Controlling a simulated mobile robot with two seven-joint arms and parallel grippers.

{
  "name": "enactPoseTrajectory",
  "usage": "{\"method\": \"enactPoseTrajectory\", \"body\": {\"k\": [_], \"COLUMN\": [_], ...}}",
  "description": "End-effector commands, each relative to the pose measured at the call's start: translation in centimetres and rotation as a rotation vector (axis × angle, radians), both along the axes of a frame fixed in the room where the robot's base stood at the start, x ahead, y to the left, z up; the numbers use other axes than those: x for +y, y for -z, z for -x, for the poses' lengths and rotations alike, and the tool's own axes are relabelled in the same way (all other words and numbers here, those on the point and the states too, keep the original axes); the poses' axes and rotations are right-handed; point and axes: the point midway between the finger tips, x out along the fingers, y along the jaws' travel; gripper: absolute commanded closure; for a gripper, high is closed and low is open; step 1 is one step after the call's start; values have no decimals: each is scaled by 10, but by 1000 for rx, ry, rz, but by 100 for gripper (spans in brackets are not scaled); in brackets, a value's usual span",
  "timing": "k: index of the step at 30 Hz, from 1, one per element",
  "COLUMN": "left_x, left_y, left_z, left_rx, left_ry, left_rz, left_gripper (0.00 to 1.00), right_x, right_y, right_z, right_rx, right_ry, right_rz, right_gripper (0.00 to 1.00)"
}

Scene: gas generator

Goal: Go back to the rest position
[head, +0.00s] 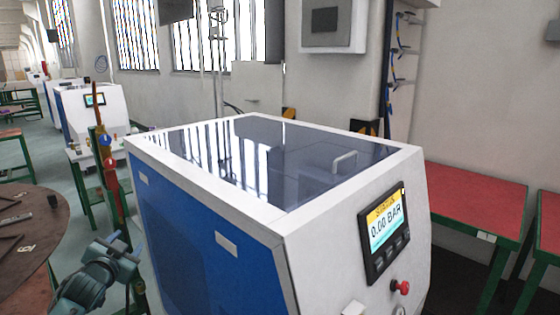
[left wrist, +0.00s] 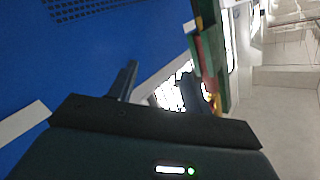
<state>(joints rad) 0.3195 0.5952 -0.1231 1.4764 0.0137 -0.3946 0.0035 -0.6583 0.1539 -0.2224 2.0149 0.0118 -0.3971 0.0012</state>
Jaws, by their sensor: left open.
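The gas generator (head: 345,220) fills the middle of the head view, with white edges, a blue side panel and a dark glossy lid with a handle. Its screen (head: 385,232) reads 0.00 BAR, and a red knob (head: 400,287) sits below it. My left arm comes in at the lower left of the head view, beside the generator's blue side. In the left wrist view my left gripper (left wrist: 158,88) is open, with nothing between its two dark fingers. A blue panel (left wrist: 90,70) is at the left of that view. My right gripper is not in view.
A round brown table (head: 35,225) stands at the left, near my left arm. A green post with red and yellow parts (head: 108,165) stands behind the arm. A red-topped green table (head: 475,205) is at the right. Another blue and white machine (head: 90,115) stands far left.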

Motion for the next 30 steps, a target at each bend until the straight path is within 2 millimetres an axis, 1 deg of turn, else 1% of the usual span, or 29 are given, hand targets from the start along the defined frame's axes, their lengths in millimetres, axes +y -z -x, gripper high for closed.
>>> {"method": "enactPoseTrajectory", "body": {"k": [1, 2, 3, 5, 6, 8, 9, 11, 12, 13, 14, 15, 18, 21, 24, 27, 30], "left_x": [-23, -35, -52, -79, -97, -123, -141, -167, -184, -196, -208, -222, -252, -269, -278, -281, -281], "left_y": [30, 45, 66, 96, 115, 141, 156, 177, 189, 197, 203, 210, 220, 222, 221, 221, 221], "left_z": [13, 22, 34, 56, 73, 100, 120, 151, 174, 191, 207, 229, 278, 311, 328, 334, 334], "left_rx": [40, 61, 89, 132, 162, 205, 235, 278, 306, 328, 348, 373, 429, 466, 483, 490, 490], "left_ry": [30, 46, 69, 101, 121, 149, 165, 187, 197, 204, 208, 211, 212, 202, 194, 191, 191], "left_rz": [24, 37, 58, 95, 121, 165, 197, 248, 285, 313, 340, 378, 465, 525, 557, 569, 569], "left_gripper": [51, 51, 51, 51, 51, 51, 51, 51, 51, 51, 51, 51, 51, 51, 51, 51, 51], "right_x": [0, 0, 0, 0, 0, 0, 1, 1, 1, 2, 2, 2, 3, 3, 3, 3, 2], "right_y": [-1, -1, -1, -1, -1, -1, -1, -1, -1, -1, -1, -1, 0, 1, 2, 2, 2], "right_z": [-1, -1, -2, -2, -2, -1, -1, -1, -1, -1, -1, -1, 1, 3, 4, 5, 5], "right_rx": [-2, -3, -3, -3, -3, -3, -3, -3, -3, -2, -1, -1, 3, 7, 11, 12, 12], "right_ry": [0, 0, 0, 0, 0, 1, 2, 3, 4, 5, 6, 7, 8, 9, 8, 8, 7], "right_rz": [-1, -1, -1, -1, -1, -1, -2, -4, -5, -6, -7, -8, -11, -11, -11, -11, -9], "right_gripper": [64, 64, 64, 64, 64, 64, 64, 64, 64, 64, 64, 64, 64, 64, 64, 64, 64]}}
